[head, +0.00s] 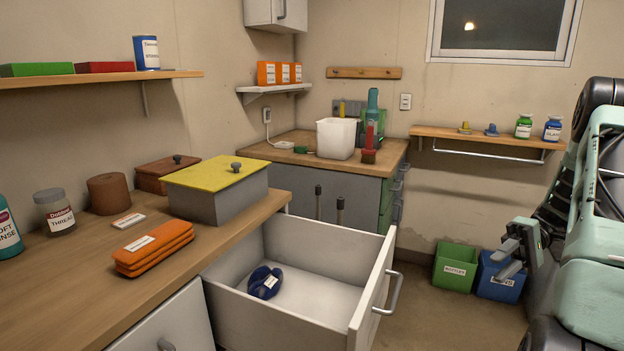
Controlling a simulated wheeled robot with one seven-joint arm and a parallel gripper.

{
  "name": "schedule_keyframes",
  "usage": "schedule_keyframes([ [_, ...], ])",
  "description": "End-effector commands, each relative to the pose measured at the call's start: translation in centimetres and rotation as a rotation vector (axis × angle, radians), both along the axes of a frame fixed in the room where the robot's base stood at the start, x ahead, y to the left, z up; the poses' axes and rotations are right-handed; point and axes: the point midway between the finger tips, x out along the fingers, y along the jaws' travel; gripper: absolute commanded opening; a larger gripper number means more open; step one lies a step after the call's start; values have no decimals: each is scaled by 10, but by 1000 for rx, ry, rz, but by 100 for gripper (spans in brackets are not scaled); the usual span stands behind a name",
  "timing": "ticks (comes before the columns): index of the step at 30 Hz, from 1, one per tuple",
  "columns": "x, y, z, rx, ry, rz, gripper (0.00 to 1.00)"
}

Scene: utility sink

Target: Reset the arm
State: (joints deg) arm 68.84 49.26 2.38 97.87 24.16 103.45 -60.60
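My gripper (504,260) is at the right, in front of the blue bin and above the floor. Its two fingers are apart with nothing between them. My arm is folded along the right edge of the view. The white drawer (228,303) below the wooden counter is pulled open. A dark blue bundle with a white label (265,282) lies inside it. The gripper is well to the right of the drawer and touches nothing that I can see.
The drawer front with its handle (387,297) juts into the floor space. A green bin (454,268) and a blue bin (499,280) stand by the back wall. A wall shelf (470,136) with jars is above them. Some floor between drawer and bins is clear.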

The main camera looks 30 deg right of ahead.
Motion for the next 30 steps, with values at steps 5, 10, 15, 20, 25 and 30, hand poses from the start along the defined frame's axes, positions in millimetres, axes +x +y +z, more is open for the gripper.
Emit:
schedule_keyframes([
  [5,20,28,-1,-120,82,73,34],
  [10,38,63,-4,-294,169,151,34],
  [15,59,113,-6,-577,231,237,34],
  [20,73,166,-6,-901,189,271,34],
  [25,83,213,-1,-1152,37,237,34],
  [30,88,251,8,-1270,-134,179,34],
])
